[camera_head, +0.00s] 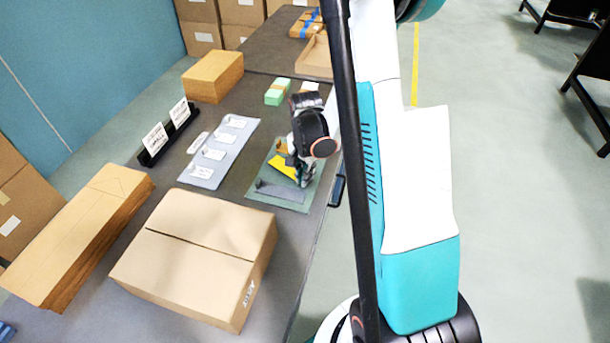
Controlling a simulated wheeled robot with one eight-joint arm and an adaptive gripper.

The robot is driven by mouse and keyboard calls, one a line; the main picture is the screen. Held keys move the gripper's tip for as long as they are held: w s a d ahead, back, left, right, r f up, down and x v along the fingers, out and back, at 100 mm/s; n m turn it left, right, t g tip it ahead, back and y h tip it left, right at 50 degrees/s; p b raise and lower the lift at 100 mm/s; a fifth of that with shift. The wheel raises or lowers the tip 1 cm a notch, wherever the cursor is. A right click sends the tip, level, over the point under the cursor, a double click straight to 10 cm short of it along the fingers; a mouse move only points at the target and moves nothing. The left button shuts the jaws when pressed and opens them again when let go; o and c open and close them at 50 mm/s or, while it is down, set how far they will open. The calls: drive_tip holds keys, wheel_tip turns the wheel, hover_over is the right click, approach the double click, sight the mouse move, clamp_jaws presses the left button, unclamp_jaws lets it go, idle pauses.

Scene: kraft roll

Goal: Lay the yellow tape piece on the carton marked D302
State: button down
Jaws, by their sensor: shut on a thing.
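My gripper (303,176) is low over the green mat (260,200) on the grey table. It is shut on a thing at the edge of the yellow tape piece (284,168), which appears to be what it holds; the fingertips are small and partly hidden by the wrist. I cannot tell whether the piece still touches the mat. A large closed carton (190,255) stands in front, with dark print on its right side that I cannot read. A smaller carton (213,75) stands farther back. I cannot make out D302 on any carton.
A dark grey piece (280,191) lies on the mat. A blue-grey strip (222,151) with several white labels lies left of it. A black holder (168,138) carries two white cards. Flat cartons (80,235) lie at the left edge. A green block (277,92) lies behind my gripper.

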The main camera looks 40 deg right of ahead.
drive_tip(key=shift+f, duration=0.15)
drive_tip(key=c, duration=1.8)
unclamp_jaws()
